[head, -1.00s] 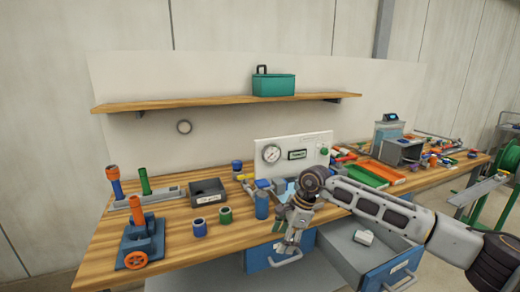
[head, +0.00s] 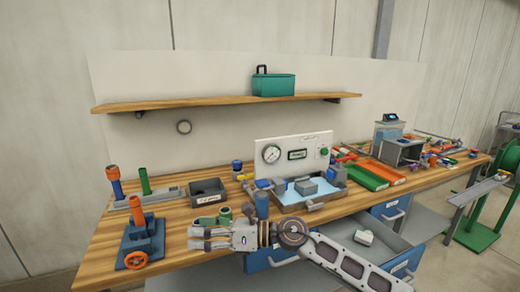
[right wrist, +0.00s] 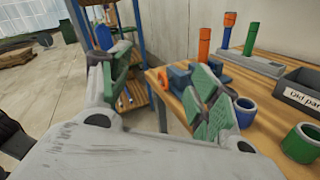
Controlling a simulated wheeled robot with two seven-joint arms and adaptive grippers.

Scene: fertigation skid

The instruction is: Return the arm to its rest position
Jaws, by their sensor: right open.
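My right arm comes in from the lower right of the head view and lies low along the bench front. In the right wrist view the open gripper (right wrist: 163,85) shows green pads on both fingers, with the bench corner behind the gap. The gripper covers the blue and green cups in part in the head view. My left gripper is not in view.
The wooden bench (head: 105,258) holds a blue clamp (head: 143,243), a dark parts tray (head: 207,192) and a gauge panel (head: 293,152). An open drawer (head: 385,247) sticks out near my right arm. A blue cup (right wrist: 245,110) and green cup (right wrist: 303,142) stand near the bench edge.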

